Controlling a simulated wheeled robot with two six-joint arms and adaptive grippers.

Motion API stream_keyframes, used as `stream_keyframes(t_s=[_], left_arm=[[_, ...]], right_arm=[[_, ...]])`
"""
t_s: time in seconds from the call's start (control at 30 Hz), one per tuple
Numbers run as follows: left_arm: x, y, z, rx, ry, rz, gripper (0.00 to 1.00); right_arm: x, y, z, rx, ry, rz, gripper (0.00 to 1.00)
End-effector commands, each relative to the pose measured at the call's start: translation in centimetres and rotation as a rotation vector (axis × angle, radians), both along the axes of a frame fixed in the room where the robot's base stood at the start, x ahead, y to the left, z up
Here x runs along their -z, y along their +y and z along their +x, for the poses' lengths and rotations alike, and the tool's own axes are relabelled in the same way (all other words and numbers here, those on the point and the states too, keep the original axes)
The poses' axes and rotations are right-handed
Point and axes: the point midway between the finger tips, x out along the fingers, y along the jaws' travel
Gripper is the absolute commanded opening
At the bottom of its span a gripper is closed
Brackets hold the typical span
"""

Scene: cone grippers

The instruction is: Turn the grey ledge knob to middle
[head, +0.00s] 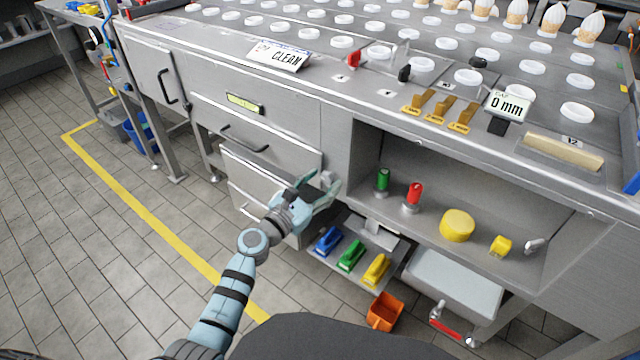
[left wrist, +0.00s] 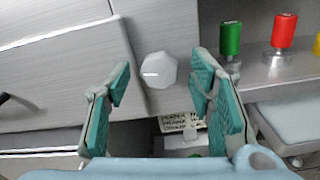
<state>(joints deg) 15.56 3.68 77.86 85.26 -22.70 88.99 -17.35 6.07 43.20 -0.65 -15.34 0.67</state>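The grey knob (left wrist: 158,70) is faceted, with a white line on its face pointing left in the left wrist view. In the head view the knob (head: 328,180) sits beside the drawer fronts, at my gripper's fingertips. My left gripper (head: 314,187) is open. In the left wrist view its two teal-padded fingers (left wrist: 163,88) stand on either side of the knob, with a gap on both sides. No contact shows. A white label plate (left wrist: 180,122) with dark lettering lies below the knob, too small to read and partly hidden. My right gripper is not in view.
A green-handled part (head: 383,180), a red-handled part (head: 414,193) and a yellow cylinder (head: 457,225) stand on the open shelf to the right. Blue, green and yellow brushes (head: 351,256) lie on a lower rack. The drawer handle (head: 243,140) juts out at the left.

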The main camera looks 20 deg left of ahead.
Motion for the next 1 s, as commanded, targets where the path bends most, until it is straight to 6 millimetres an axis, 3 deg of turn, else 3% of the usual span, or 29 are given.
stream_keyframes(t_s=[0.03, 0.27, 0.67, 1.0], left_arm=[[0.0, 0.0, 0.0, 0.0, 0.0, 0.0, 0.38], [0.0, 0.0, 0.0, 0.0, 0.0, 0.0, 0.02], [0.0, 0.0, 0.0, -0.001, -0.023, 0.054, 0.02], [0.1, 0.0, 0.0, -0.001, -0.11, 0.274, 0.02]], right_arm=[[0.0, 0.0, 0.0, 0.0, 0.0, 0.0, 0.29], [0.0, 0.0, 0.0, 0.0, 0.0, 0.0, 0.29], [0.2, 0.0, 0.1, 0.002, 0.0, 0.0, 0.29], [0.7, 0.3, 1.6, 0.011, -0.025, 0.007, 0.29]])
